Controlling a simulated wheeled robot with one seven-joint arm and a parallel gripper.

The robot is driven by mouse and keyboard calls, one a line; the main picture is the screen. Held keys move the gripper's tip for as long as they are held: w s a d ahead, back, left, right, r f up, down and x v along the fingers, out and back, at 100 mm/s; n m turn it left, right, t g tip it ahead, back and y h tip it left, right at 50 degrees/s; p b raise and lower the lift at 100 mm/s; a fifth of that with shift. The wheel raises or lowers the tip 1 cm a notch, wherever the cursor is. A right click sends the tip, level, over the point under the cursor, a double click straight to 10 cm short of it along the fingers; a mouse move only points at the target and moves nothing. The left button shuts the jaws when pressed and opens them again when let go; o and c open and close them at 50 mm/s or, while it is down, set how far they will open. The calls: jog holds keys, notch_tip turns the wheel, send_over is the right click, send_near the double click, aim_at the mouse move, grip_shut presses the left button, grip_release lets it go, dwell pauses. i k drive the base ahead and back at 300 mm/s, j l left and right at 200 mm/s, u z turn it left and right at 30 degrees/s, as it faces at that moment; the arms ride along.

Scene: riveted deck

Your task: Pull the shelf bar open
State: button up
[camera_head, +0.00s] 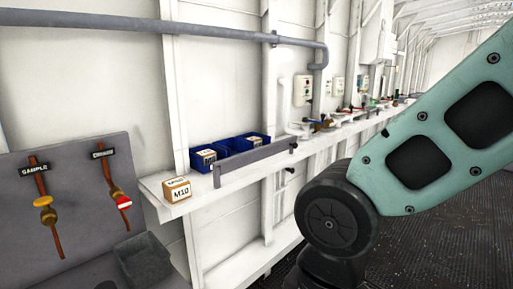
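The shelf bar (256,159) is a long grey bar along the front edge of a white wall shelf (240,180). It stands in front of two blue bins (203,157) with white labels and hides part of them. Its left end turns down over the shelf edge, and its right end has a small dark fitting. My gripper is not in view. My green arm link and a round black joint fill the right side, apart from the bar in the picture.
A small M10 box (177,190) sits on the shelf left of the bar. A grey panel (80,190) with two labelled valves stands at left, with a grey tray (145,260) below. Tools (325,124) lie farther along the shelf. Dark floor (440,235) shows at right.

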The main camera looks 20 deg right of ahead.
aim_at(229, 165)
jog(key=i+l+z, duration=0.35)
jog(key=i, duration=0.5)
jog(key=i+l+z, duration=0.1)
jog(key=i+z, duration=0.3)
jog(key=i, duration=0.45)
